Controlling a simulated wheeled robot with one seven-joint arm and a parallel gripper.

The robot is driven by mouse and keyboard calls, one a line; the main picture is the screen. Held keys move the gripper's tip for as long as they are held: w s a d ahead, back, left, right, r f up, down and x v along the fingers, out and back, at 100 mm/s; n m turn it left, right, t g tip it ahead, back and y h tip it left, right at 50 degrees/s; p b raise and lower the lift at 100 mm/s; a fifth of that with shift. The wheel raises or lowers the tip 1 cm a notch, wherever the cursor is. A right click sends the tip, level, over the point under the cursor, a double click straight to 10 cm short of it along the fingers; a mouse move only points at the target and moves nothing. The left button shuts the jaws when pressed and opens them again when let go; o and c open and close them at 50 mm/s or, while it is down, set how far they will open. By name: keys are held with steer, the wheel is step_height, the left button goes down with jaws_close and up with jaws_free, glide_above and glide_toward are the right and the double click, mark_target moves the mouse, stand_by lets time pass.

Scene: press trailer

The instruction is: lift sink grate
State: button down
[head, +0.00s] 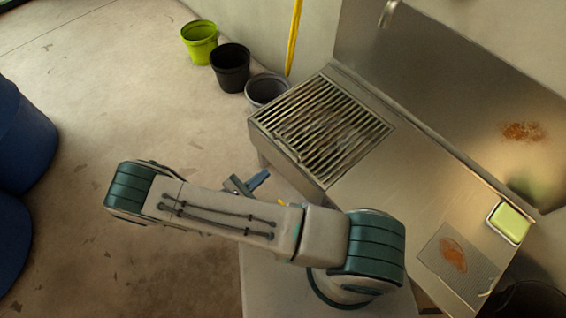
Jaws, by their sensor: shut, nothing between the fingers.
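The sink grate (345,118) is a square of parallel metal bars. It lies flat in the left end of the steel sink counter (395,165), at the upper middle of the head view. Its bars look level with the counter. Something shows between the bars in the middle, but I cannot tell what. My gripper (257,180) is partly hidden behind my own arm. Only its grey and blue end shows, over the floor to the lower left of the grate. It is shut and empty, apart from the grate and the counter.
A sponge in a dish (509,222) and a mat with a rusty stain (452,257) are at the counter's right end. A tap (388,12) hangs above. Green (199,41), black (231,67) and grey (266,90) buckets stand left of the counter. Blue barrels (22,135) stand far left.

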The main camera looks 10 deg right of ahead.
mark_target(285, 158)
steer(key=b+x, duration=0.2)
steer(key=x, duration=0.8)
steer(key=shift+f, duration=0.1)
